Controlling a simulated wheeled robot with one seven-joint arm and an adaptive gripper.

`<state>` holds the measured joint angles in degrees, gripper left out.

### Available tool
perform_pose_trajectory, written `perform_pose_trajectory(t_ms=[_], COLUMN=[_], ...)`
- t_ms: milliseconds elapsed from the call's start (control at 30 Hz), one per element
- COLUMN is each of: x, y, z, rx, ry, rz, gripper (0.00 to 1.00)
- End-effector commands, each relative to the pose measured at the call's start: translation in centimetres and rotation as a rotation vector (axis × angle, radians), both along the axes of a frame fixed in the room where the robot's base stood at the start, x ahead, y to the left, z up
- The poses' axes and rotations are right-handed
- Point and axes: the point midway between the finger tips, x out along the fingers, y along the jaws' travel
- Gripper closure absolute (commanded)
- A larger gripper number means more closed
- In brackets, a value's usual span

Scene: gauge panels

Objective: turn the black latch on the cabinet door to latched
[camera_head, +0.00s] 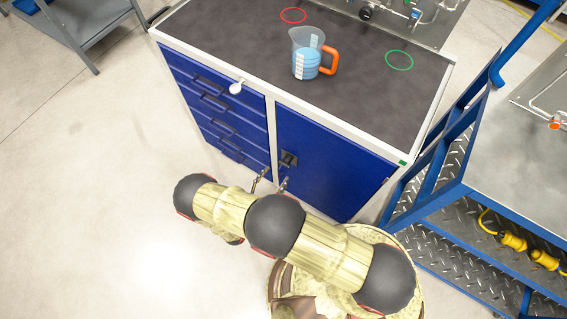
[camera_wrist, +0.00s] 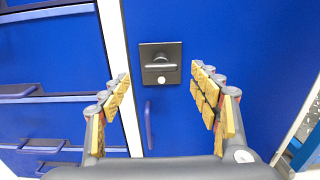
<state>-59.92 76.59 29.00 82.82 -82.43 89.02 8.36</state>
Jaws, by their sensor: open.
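The black latch (camera_wrist: 160,64) sits on a square dark plate on the blue cabinet door (camera_wrist: 262,60), near the door's left edge. Its bar looks roughly level across the plate, with a pale round spot below it. In the head view the latch (camera_head: 289,159) shows small at the door's left side. My gripper (camera_wrist: 160,86) is open and empty, its yellow-padded fingers spread to the left and right of the latch, apart from it. In the head view my gripper (camera_head: 270,183) is just below and in front of the latch, partly hidden by my arm.
Blue drawers (camera_head: 217,112) with handles are left of the door. A blue-railed step frame (camera_head: 440,165) is close on the right. Open floor (camera_head: 90,190) lies left.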

Motion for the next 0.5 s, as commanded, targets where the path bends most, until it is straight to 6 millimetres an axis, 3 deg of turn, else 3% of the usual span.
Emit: perform_pose_trajectory(t_ms=[300, 500], x=[3.6, 5.1], y=[-3.1, -4.2], z=[-0.2, -0.1], rx=[0.001, 0.001], ry=[0.002, 0.002], rz=[-0.007, -0.005], gripper=[0.38, 0.38])
